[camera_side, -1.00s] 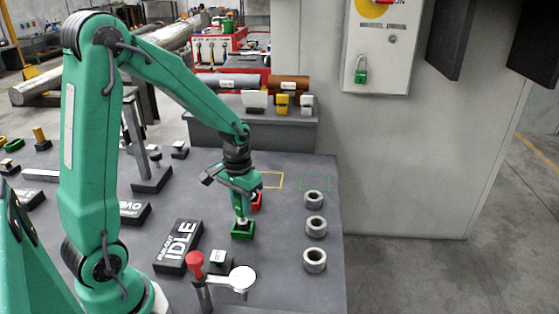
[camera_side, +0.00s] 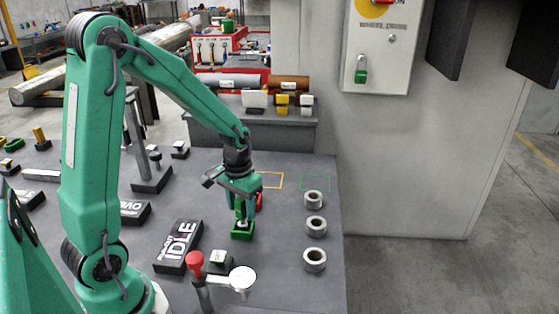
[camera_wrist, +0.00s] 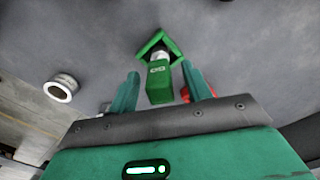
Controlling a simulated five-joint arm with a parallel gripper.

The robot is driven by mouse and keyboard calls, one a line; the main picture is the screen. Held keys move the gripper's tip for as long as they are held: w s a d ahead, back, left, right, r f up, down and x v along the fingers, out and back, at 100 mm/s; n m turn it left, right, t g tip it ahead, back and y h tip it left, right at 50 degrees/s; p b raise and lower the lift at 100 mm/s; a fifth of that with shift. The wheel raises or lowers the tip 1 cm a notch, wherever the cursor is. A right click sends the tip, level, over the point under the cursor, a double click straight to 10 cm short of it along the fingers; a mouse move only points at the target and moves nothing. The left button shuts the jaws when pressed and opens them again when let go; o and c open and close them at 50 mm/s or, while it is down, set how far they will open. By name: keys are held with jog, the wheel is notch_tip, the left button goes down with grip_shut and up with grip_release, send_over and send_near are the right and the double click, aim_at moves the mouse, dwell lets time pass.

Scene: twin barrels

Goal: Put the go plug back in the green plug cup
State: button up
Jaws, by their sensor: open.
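The go plug (camera_wrist: 158,82) is a green block lettered GO with a silver shank. It stands over the green plug cup (camera_wrist: 175,53), its silver part meeting the cup's opening. In the side view the plug (camera_side: 239,214) looks upright in the green cup (camera_side: 242,235) on the bench. My gripper (camera_wrist: 158,85) is open in the wrist view, one finger on each side of the plug with gaps between. In the side view my gripper (camera_side: 241,200) is just above the cup, partly covering the plug. How deep the shank sits is hidden.
A red object (camera_side: 259,201) is close behind my gripper. Several silver rings (camera_side: 315,260) line the right bench edge. Yellow and green outlined squares (camera_side: 315,183) lie on clear bench farther back.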

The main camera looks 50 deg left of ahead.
jog(key=shift+r, duration=3.85)
jog(key=shift+s+d+r, duration=0.15)
jog(key=shift+d+r, duration=0.05)
jog(key=shift+r, duration=0.15)
jog(key=s+d+r+m+t, duration=0.3)
jog(key=s+d+r+t, duration=0.2)
jog(key=s+d+r, duration=0.3)
jog(key=s+r, duration=0.1)
jog(key=s, duration=0.2)
jog(key=shift+r+t, duration=0.25)
jog(key=shift+t, duration=0.05)
